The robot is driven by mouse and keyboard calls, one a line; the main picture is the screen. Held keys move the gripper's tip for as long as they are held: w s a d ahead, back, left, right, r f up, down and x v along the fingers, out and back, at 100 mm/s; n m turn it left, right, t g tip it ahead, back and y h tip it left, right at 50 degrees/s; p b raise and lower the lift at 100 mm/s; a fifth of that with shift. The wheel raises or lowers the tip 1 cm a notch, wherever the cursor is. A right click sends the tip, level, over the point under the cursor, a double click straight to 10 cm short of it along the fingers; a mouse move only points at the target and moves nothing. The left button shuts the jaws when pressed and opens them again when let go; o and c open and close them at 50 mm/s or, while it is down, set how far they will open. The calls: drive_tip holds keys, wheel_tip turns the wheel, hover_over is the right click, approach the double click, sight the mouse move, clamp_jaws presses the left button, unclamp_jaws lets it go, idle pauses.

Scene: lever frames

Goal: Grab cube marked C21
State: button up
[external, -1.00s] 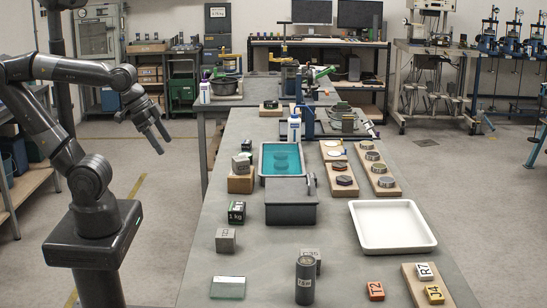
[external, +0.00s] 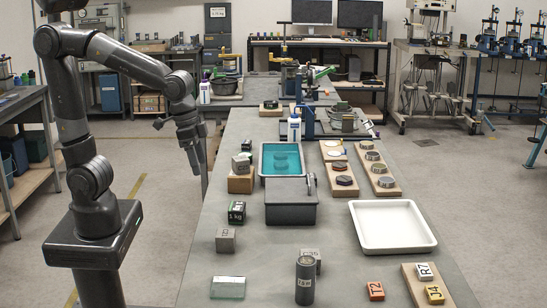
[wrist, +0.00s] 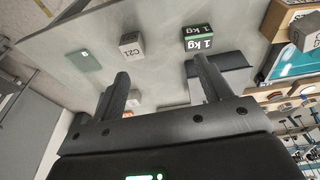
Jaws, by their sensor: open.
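The cube marked C21 (external: 225,240) is a small grey block. It stands on the left side of the long grey table, between a glass plate and a black 1 kg block. In the wrist view the C21 cube (wrist: 131,45) shows its label beyond the fingers, upper left of centre. My gripper (external: 198,157) hangs fingers-down beside the table's left edge, above table height and farther back than the cube. In the wrist view my gripper (wrist: 162,72) has its two fingers wide apart with nothing between them. It is not touching the cube.
The glass plate (external: 228,287) and the 1 kg block (external: 236,212) flank the cube. A dark lidded box (external: 291,203), a dark cylinder (external: 305,281) and a grey cube (external: 313,255) stand to the right. Another cube (external: 241,165) sits on a wooden block (external: 241,184).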

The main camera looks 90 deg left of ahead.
sight(225, 233)
drive_tip(key=w+d+f+g, duration=0.1)
drive_tip(key=w+d+f, duration=0.2)
drive_tip(key=d+f, duration=0.1)
drive_tip(key=w+d+f+g, duration=0.1)
drive_tip(key=w+d+f, duration=0.3)
drive_tip(key=shift+f, duration=0.15)
wheel_tip(225, 233, down, 5)
drive_tip(key=shift+f, duration=0.2)
drive_tip(key=shift+w+d+f, duration=0.15)
drive_tip(key=shift+d+f, duration=0.05)
drive_tip(key=shift+f, duration=1.15)
drive_tip(key=shift+w+d+f, duration=0.1)
drive_tip(key=shift+d+f, duration=0.1)
drive_tip(key=shift+f, duration=1.15)
drive_tip(key=c, duration=1.2)
drive_tip(key=shift+c, duration=0.2)
drive_tip(key=shift+r, duration=0.15)
